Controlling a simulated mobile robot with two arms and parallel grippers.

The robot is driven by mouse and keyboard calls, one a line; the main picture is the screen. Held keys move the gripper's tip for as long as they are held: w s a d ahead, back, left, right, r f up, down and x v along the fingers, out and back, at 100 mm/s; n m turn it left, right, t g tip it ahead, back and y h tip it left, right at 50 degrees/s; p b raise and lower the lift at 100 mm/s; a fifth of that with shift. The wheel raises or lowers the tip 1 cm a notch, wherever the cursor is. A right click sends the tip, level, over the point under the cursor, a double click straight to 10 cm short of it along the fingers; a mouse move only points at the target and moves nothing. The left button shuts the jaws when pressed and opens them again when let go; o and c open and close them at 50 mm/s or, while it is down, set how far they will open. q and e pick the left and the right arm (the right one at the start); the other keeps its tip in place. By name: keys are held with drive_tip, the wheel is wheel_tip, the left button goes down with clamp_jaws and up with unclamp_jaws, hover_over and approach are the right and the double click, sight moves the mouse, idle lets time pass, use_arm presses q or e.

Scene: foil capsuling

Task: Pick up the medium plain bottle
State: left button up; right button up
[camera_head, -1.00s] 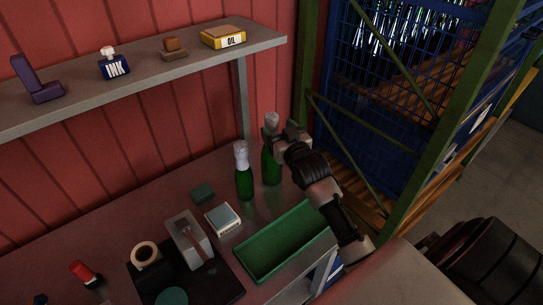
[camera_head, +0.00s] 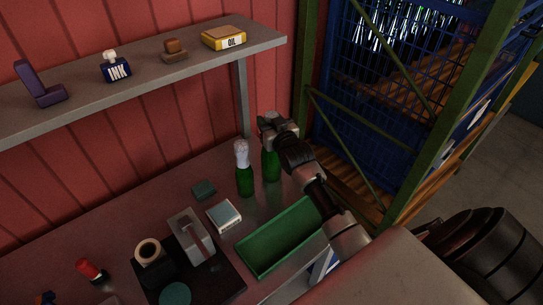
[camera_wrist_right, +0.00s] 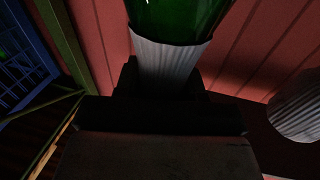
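A green bottle (camera_head: 271,166) with a silver-white neck stands upright at the back right of the workbench. My right gripper (camera_head: 277,126) is at its neck and hides part of it. In the right wrist view the pale ribbed neck (camera_wrist_right: 172,62) sits between the two dark fingers, with green glass above. The fingers lie close along both sides; I cannot tell whether they press on it. A second green bottle (camera_head: 244,178) with a white neck stands just left, apart from the gripper. I cannot tell which size each bottle is. My left gripper is not in view.
A green tray (camera_head: 243,266) lies in front of the bottles. A small box (camera_head: 224,215), a grey device (camera_head: 190,238) and a tape roll (camera_head: 147,252) are to the left. A shelf (camera_head: 150,83) hangs above. A blue mesh cage (camera_head: 375,100) stands at the right.

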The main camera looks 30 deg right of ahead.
clamp_jaws()
drive_tip(key=shift+w+r, duration=0.1)
drive_tip(key=shift+r, duration=0.05)
